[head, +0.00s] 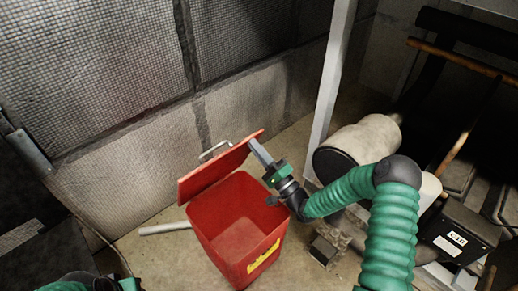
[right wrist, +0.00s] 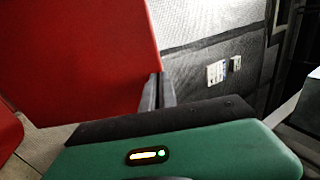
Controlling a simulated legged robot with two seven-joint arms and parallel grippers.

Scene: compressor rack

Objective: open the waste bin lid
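The red waste bin (head: 215,225) stands on the floor with its mouth uncovered and a yellow label on its front. Its red lid (head: 215,168) is raised and tilted at the back of the bin, with a metal handle (head: 214,150) at its far edge. My right gripper (head: 260,152) is at the lid's right edge. In the right wrist view its fingers (right wrist: 158,91) are close together beside the red lid (right wrist: 80,55), with nothing visible between them. Contact with the lid cannot be told. Of my left arm only a green part shows at the bottom left; its gripper is out of view.
A pale post (head: 331,85) and a cylindrical machine part (head: 360,145) stand right of the bin. A padded grey wall (head: 110,75) is behind it. A light pipe (head: 163,228) lies on the floor to its left.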

